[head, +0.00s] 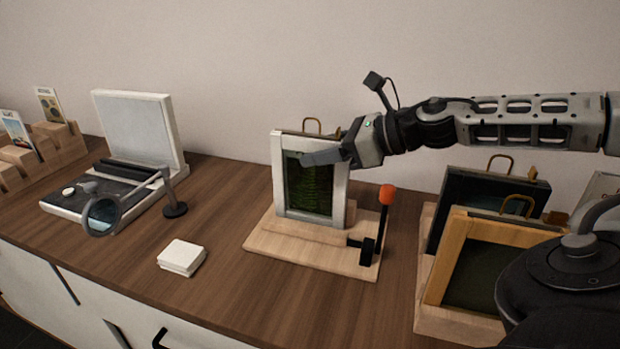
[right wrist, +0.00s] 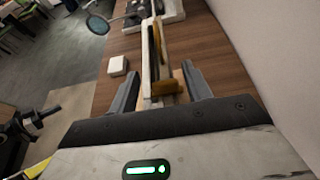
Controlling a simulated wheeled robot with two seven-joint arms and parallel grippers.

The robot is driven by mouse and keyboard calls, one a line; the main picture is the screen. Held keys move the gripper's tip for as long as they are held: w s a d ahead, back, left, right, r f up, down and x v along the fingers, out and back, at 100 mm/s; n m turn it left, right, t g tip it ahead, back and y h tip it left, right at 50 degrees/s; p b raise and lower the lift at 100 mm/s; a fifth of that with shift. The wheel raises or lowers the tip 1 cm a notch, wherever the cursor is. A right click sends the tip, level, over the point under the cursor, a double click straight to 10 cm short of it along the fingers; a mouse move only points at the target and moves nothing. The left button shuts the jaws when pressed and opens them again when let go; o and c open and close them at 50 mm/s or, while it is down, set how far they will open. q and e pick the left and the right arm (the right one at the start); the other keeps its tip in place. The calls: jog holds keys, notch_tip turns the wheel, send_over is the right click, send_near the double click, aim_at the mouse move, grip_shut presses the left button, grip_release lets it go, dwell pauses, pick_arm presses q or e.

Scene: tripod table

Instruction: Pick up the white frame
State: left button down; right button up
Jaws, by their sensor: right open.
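The white frame (head: 279,185) stands upright on a wooden base (head: 290,247), with a dark green panel inside it and a brass loop handle on top. My right gripper (head: 315,157) comes in from the right at the frame's upper part, and a finger crosses in front of the panel. In the right wrist view, the right gripper (right wrist: 160,72) is open, with the white frame (right wrist: 147,68) seen edge-on between its two fingers. I cannot tell whether either finger touches it. The frame's upper right corner is partly hidden by the gripper.
A red-knobbed lever (head: 387,195) stands at the base's right. A black frame (head: 462,190) and a yellow wooden frame (head: 455,255) stand farther right. A magnifier (head: 103,216), a white pad (head: 181,257) and an open white-lidded case (head: 135,125) are left. The wall is close behind.

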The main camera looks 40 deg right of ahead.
jog(key=shift+c, duration=1.2)
grip_shut()
jog(key=shift+r, duration=0.1)
